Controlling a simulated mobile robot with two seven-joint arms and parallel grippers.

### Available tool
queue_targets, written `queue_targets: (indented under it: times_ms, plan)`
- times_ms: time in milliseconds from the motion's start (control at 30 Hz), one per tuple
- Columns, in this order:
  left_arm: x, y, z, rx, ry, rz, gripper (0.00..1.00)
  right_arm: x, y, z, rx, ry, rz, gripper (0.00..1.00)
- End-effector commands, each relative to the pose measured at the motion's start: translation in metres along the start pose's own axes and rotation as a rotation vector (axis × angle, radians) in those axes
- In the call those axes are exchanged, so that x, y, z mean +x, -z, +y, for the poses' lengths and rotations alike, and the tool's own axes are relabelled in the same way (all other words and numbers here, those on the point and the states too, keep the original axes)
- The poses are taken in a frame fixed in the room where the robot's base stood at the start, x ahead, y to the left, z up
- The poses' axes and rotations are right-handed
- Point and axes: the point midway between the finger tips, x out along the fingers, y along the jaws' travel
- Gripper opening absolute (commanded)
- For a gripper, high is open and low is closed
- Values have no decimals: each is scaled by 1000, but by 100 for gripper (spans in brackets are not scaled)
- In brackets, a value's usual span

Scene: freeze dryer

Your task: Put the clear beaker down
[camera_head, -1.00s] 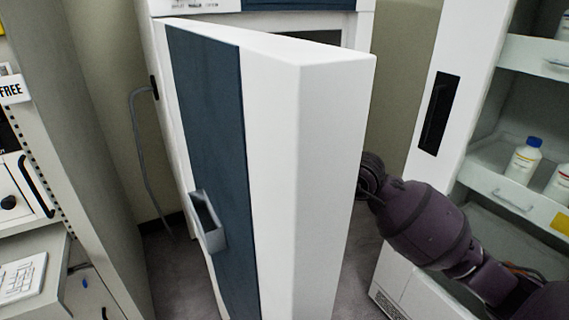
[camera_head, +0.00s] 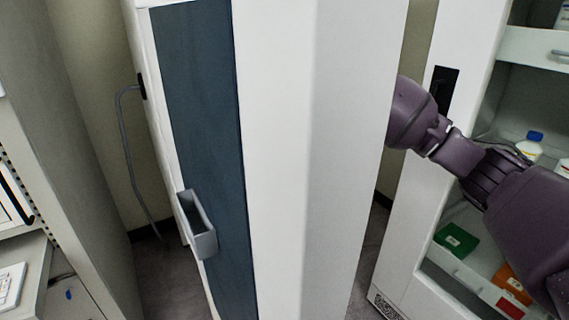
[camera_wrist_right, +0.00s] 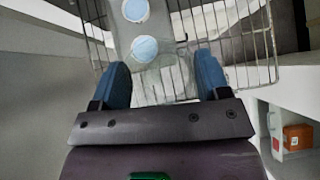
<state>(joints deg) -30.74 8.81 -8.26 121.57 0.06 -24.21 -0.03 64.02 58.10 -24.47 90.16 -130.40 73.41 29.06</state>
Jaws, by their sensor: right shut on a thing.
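In the right wrist view, my right gripper (camera_wrist_right: 163,77) has its two blue fingers on either side of a clear, see-through beaker (camera_wrist_right: 172,88) and is shut on it. The beaker is faint, and its base is hard to make out. A wire rack (camera_wrist_right: 250,48) lies beyond and around the beaker; I cannot tell whether they touch. In the head view my right arm reaches behind the open freeze dryer door (camera_head: 290,150), which hides the gripper and beaker. My left gripper is in neither view.
Two pale blue round tops (camera_wrist_right: 144,49) are close beyond the beaker. The door's grey handle (camera_head: 200,228) faces left. A cabinet with bottles (camera_head: 531,146) and boxes (camera_head: 455,240) stands at the right, close to my right arm. A grey cabinet side (camera_head: 85,150) is at the left.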

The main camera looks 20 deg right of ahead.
Motion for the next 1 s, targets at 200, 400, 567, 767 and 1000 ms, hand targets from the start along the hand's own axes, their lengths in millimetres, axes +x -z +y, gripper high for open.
queue_targets:
  times_ms: [200,400,567,767,1000]
  plan:
    - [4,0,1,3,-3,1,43,-10,-43,-34,106,108,-1,32]
    - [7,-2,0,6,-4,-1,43,-22,-70,-57,181,181,0,32]
    - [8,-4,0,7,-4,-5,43,-28,-80,-68,210,212,0,32]
    - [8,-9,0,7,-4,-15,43,-14,-69,-70,218,222,6,32]
    - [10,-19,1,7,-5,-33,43,24,-30,-70,216,220,8,32]
